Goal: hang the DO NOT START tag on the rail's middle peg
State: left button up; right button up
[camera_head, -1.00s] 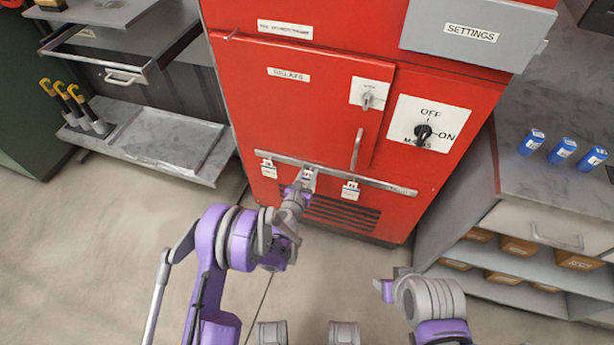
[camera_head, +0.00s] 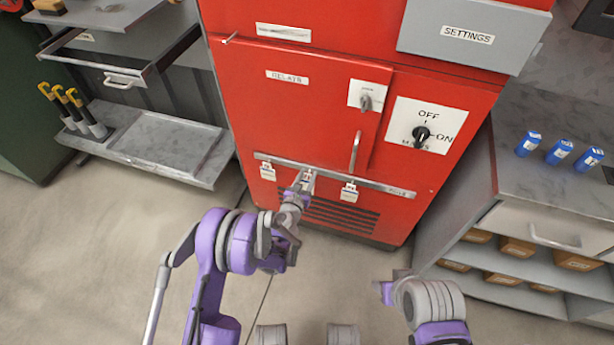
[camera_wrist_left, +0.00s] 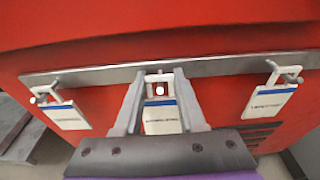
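A metal rail (camera_head: 334,177) runs across the red cabinet's front. It also shows in the left wrist view (camera_wrist_left: 105,76). A white tag with a blue band (camera_wrist_left: 162,117) is at the rail's middle; its print is too blurred to read. The middle peg's round end (camera_wrist_left: 160,90) shows inside its loop; whether the peg bears it I cannot tell. My left gripper (camera_head: 304,181) is at the tag, with its fingers (camera_wrist_left: 160,85) against both sides of the loop. My right gripper (camera_head: 388,285) is low, away from the cabinet; its finger state is unclear.
Other tags hang from the left peg (camera_wrist_left: 68,115) and right peg (camera_wrist_left: 268,101), close beside my left gripper. The red cabinet (camera_head: 300,110) has a door handle (camera_head: 355,152) above the rail. A grey counter (camera_head: 550,195) stands on the right. The floor in front is clear.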

pick_arm(q)
jog(key=shift+s+a, duration=0.1)
jog(key=shift+s, duration=0.35)
jog(key=v, duration=1)
